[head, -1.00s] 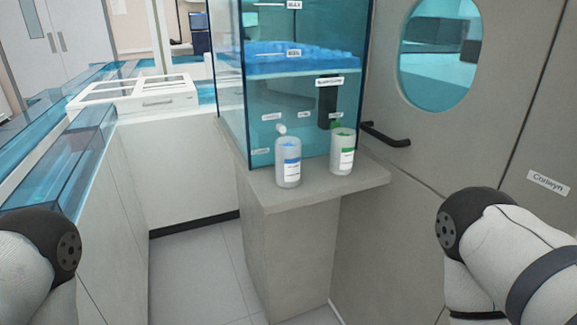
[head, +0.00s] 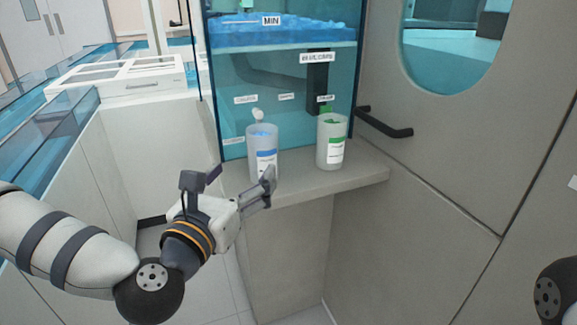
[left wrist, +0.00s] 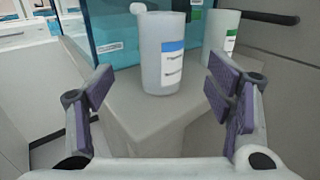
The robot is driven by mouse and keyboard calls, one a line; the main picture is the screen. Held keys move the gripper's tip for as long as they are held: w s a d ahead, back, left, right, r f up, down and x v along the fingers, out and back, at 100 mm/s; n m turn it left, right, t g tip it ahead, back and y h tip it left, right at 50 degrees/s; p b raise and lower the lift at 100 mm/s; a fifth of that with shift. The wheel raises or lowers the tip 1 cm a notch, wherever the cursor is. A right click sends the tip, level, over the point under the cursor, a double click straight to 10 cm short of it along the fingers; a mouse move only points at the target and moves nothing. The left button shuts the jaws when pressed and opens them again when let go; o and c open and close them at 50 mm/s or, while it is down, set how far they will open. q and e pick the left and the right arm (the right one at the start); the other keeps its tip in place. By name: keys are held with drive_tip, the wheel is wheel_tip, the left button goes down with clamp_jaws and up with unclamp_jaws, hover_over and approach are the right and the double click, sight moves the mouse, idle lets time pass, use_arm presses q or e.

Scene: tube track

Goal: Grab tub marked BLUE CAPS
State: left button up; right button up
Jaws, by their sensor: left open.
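The tub with the blue-banded label (head: 263,140) stands upright on the grey ledge (head: 345,178), in front of the blue clear tank. My left gripper (head: 241,177) is open and empty, just short of this tub at the ledge's front edge. In the left wrist view the tub (left wrist: 162,55) stands between and beyond the spread fingers, apart from both. My right gripper is out of view.
A similar tub with a green-banded label (head: 331,142) stands to the right on the ledge. The clear tank (head: 230,80) rises behind both, with a small white spout (head: 258,114) over the blue-labelled tub. A black handle (head: 385,124) sticks out from the wall at right.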

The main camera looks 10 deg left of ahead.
sight(258, 156)
use_arm(q)
drive_tip(key=w, duration=0.6)
drive_tip(key=w+d, duration=0.1)
drive_tip(key=w, duration=0.3)
drive_tip(key=c, duration=1.3)
